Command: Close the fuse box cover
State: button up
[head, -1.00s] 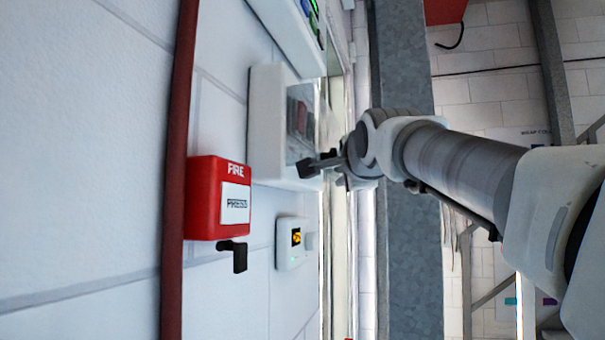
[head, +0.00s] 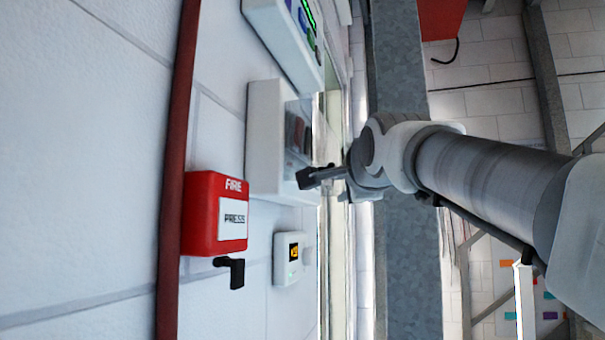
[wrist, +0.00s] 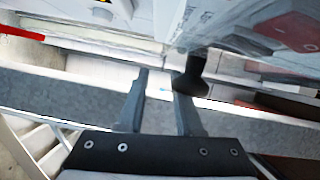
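The fuse box (head: 265,140) is a white box on the wall, turned sideways in the head view. Reddish and grey switches (head: 297,133) show at its front. In the wrist view a clear, see-through cover (wrist: 222,40) fills the upper right, with a red switch (wrist: 290,28) behind it. A black knob (wrist: 190,75) stands at the cover's near edge. My gripper (head: 304,178) is at the box's lower front corner. In the wrist view my gripper (wrist: 161,85) has its fingers apart, the right fingertip close to the knob. Contact and the cover's exact angle are unclear.
A red fire call box (head: 215,212) with a black lever (head: 231,272) is to the left. A small white panel with an amber display (head: 290,258) sits below the fuse box. Another white panel (head: 282,40) is above. A grey metal beam (head: 405,260) runs behind my wrist.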

jog(key=s+d, duration=0.1)
jog(key=s, duration=1.3)
jog(key=shift+s+d+r, duration=0.15)
jog(key=shift+s+r, duration=0.1)
jog(key=shift+r, duration=0.05)
jog(key=s+d+f+n+g, duration=0.1)
jog(key=s+f+n+g, duration=0.35)
jog(key=f, duration=1.05)
jog(key=s+d+f+n+g+h, duration=0.1)
jog(key=s+d+f+n+g, duration=0.35)
jog(key=f, duration=1.05)
jog(key=s+a+f+n+g, duration=0.2)
jog(key=f+n, duration=0.4)
jog(key=f, duration=0.9)
notch_tip(320, 180, up, 14)
jog(key=p, duration=1.4)
jog(key=shift+s+d+f+n+g+p, duration=0.2)
jog(key=shift+s+f+n+g+p, duration=0.05)
jog(key=shift+s+n+g+p, duration=0.15)
